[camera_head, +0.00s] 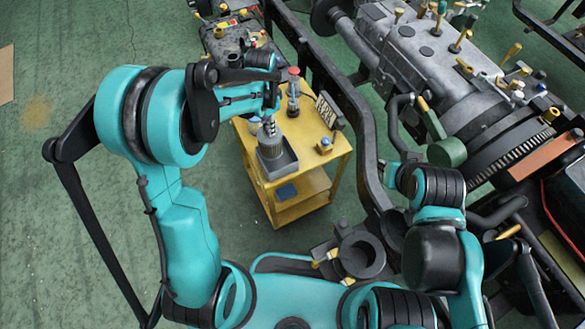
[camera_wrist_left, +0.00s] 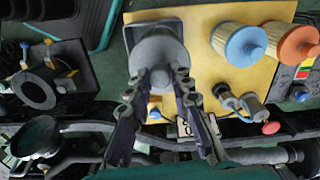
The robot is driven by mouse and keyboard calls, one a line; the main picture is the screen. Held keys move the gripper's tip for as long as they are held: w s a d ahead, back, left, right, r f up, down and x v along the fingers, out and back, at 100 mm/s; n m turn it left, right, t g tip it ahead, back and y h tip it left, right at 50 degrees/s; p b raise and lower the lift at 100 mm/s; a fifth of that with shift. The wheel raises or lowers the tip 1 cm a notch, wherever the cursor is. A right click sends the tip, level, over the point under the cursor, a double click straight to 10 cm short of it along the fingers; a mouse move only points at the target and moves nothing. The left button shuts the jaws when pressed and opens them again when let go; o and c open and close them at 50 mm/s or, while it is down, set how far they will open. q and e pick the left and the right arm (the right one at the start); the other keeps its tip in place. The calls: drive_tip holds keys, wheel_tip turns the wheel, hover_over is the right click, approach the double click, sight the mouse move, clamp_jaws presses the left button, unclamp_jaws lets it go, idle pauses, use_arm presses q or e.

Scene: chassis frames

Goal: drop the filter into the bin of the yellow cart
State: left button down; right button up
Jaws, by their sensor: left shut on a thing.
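The filter (camera_head: 270,143) is a grey ribbed cylinder, upright over the dark grey bin (camera_head: 283,168) on the yellow cart (camera_head: 318,160). My left gripper (camera_head: 270,127) is shut on the filter's top from above. In the left wrist view, the fingertips (camera_wrist_left: 161,78) meet the round grey filter (camera_wrist_left: 157,50), and the bin's rim (camera_wrist_left: 128,35) shows around it. The filter is within the bin's outline from above; I cannot tell its exact height over the bin floor.
In the left wrist view, a blue-topped filter (camera_wrist_left: 240,42) and an orange-topped filter (camera_wrist_left: 293,44) stand on the cart beside the bin. A red-capped item (camera_head: 293,88) and a small sign (camera_head: 328,110) are also on the cart top. A dark chassis rail (camera_head: 350,105) runs close along the cart's right.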

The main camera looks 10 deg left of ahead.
use_arm(q)
wheel_tip(320, 180, down, 5)
drive_tip(key=b, duration=0.3)
drive_tip(key=shift+r, duration=0.15)
drive_tip(key=c, duration=1.3)
unclamp_jaws()
drive_tip(key=shift+r, duration=0.1)
wheel_tip(320, 180, up, 12)
drive_tip(key=shift+f, duration=0.1)
